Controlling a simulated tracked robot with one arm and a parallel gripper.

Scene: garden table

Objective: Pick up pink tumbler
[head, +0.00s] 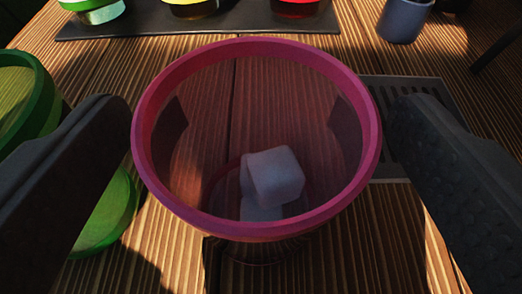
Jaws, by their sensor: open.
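The pink tumbler (258,52) stands upright in the middle of the head view, with a see-through pink wall and a thick pink rim. Pale ice-like cubes (272,178) lie inside it near the bottom. My gripper (257,120) is open, with one dark finger on each side of the tumbler. The left finger's tip is close to the rim's left side and the right finger's tip is close to its right side. I cannot tell whether either finger touches the wall.
Green see-through tumblers (22,100) stand close on the left, partly behind my left finger. A dark tray (135,27) with several coloured cups lies at the back. A grey cup (404,20) stands back right. A grey slotted plate (430,88) lies behind my right finger on the wooden table (345,245).

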